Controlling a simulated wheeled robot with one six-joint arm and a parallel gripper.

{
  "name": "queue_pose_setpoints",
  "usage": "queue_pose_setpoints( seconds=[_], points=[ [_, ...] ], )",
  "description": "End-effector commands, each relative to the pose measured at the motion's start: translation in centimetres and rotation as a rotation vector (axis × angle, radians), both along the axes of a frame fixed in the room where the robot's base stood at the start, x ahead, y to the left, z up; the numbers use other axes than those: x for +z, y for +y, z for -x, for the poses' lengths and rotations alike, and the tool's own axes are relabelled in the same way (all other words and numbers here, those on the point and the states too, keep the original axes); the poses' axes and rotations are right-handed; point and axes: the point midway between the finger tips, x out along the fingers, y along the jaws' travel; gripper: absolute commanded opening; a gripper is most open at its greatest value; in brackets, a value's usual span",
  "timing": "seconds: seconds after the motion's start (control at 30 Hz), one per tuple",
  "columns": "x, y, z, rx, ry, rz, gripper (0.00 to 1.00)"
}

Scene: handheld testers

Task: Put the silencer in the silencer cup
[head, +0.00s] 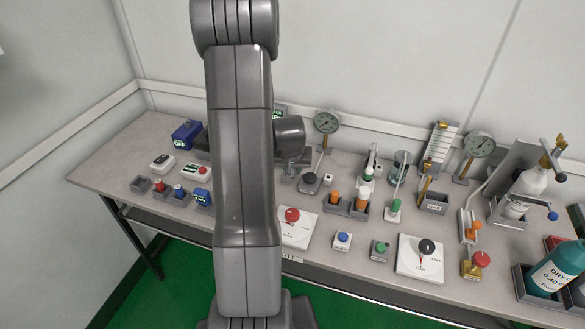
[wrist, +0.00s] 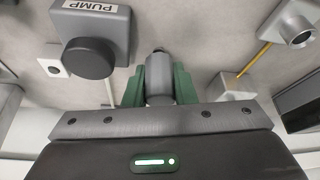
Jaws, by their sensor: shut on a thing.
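My gripper (wrist: 158,88) shows in the wrist view with its two green fingers shut on a grey cylinder, which looks like the silencer (wrist: 159,80). The fingers cover its sides, and its lower end is hidden behind the gripper body. A grey block labelled PUMP (wrist: 112,22) with a black round knob (wrist: 90,59) is just left of the gripper. A grey fitting with a round dark opening (wrist: 299,35) is at the upper right; I cannot tell whether it is the silencer cup. In the head view my arm hides the gripper and the silencer.
The table (head: 135,160) holds many testers. Dial gauges (head: 326,122) stand at the back, a red-knob panel (head: 295,225) and a black-knob panel (head: 420,258) near the front. A teal bottle (head: 556,268) is at the right. The far left of the table is bare.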

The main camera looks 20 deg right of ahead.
Motion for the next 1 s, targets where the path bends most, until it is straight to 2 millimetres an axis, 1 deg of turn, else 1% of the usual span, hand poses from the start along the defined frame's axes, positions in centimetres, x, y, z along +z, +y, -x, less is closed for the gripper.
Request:
queue_pose_setpoints(
  seconds=[0.1, 0.13, 0.17, 0.43, 0.6, 0.67, 0.77, 1.0],
  points=[
    [-0.4, 0.0, 0.0, 0.000, 0.000, 0.000, 0.00],
    [-0.3, 0.0, 0.0, 0.000, 0.000, 0.000, 0.28],
    [-0.3, 0.0, 0.0, 0.000, 0.000, 0.000, 0.33],
    [-0.2, 0.0, 0.0, 0.000, 0.000, 0.000, 0.33],
    [0.5, 0.0, 0.1, 0.000, -0.002, 0.001, 0.33],
    [1.2, 0.1, 0.3, 0.000, -0.003, 0.001, 0.33],
    [2.7, 0.3, 0.9, 0.000, -0.005, 0.002, 0.33],
    [6.8, 0.9, 2.5, 0.000, -0.005, 0.002, 0.33]
  ],
)
